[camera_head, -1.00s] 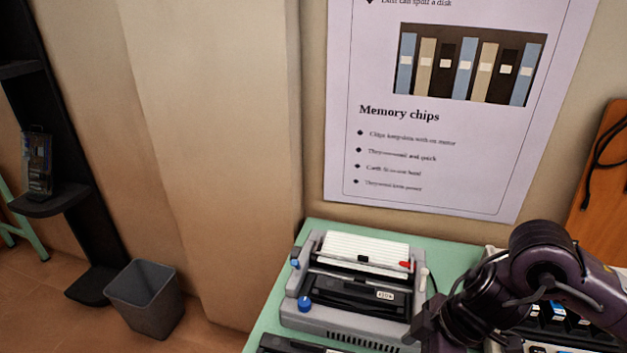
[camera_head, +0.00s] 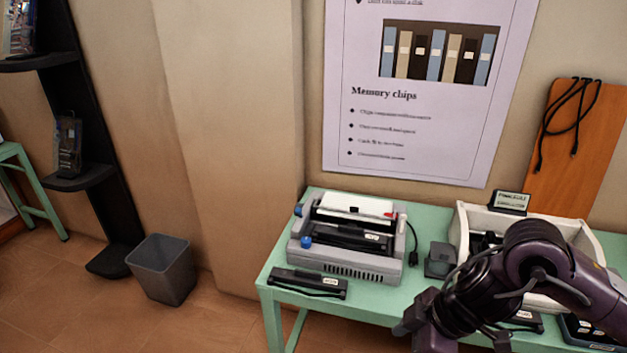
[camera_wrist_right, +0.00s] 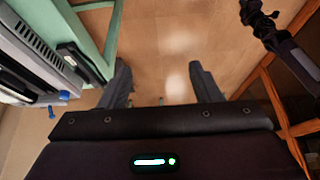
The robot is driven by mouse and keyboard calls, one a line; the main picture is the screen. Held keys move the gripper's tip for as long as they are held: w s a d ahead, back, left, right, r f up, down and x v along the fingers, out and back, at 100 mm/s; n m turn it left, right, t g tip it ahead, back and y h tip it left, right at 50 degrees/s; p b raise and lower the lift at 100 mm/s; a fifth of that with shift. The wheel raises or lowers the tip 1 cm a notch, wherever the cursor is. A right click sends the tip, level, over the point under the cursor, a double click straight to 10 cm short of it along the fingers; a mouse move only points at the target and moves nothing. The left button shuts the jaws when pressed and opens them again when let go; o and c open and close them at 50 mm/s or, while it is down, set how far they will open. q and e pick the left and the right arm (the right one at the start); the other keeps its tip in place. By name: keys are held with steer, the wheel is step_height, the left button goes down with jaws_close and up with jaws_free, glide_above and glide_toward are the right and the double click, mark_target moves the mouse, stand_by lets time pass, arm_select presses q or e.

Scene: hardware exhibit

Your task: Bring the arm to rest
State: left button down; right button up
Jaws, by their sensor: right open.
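My right arm comes in from the right in the head view, dark purple and bent, in front of the green table (camera_head: 375,303). My right gripper (camera_head: 420,322) hangs at the table's front edge, partly cut off below. In the right wrist view its two fingers (camera_wrist_right: 162,82) are spread wide, with only tan floor (camera_wrist_right: 160,40) between them. It holds nothing. A dark jointed arm part of mine shows at the upper right of that view. I cannot make out a left gripper.
On the table stand a grey machine with blue knobs (camera_head: 345,262), a black flat device (camera_head: 308,282), a small dark box (camera_head: 440,260) and a white tray (camera_head: 462,225), partly behind my arm. A grey bin (camera_head: 163,270) and black shelf (camera_head: 85,178) stand left. Floor is open between bin and table.

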steer(key=w+a+f+m+t+y, duration=0.4)
steer(key=w+f, duration=0.4)
steer(key=w, duration=0.4)
steer(key=d+f+m+t+h, duration=0.1)
steer(key=d+f+m, duration=0.1)
steer(key=f, duration=0.9)
steer(key=d+f+m+h, duration=0.2)
steer(key=d+f+m, duration=0.1)
steer(key=f, duration=0.9)
steer(key=s+d+f+m+g+h, duration=0.1)
steer(key=s+d+f+m+h, duration=0.3)
steer(key=s+f, duration=1.35)
arm_select(q)
steer(key=shift+w, duration=0.45)
arm_select(e)
steer(key=s+d+f+g+h, duration=0.1)
steer(key=s+f, duration=0.3)
steer(key=s, duration=0.8)
steer(key=s+d+f+g+h, duration=0.1)
steer(key=s+d+f+g, duration=0.1)
steer(key=s, duration=1)
step_height(320, 180, down, 2)
steer(key=shift+f+n+g, duration=0.25)
steer(key=shift+n+g, duration=0.05)
steer(key=shift+g, duration=0.4)
steer(key=shift+w, duration=0.1)
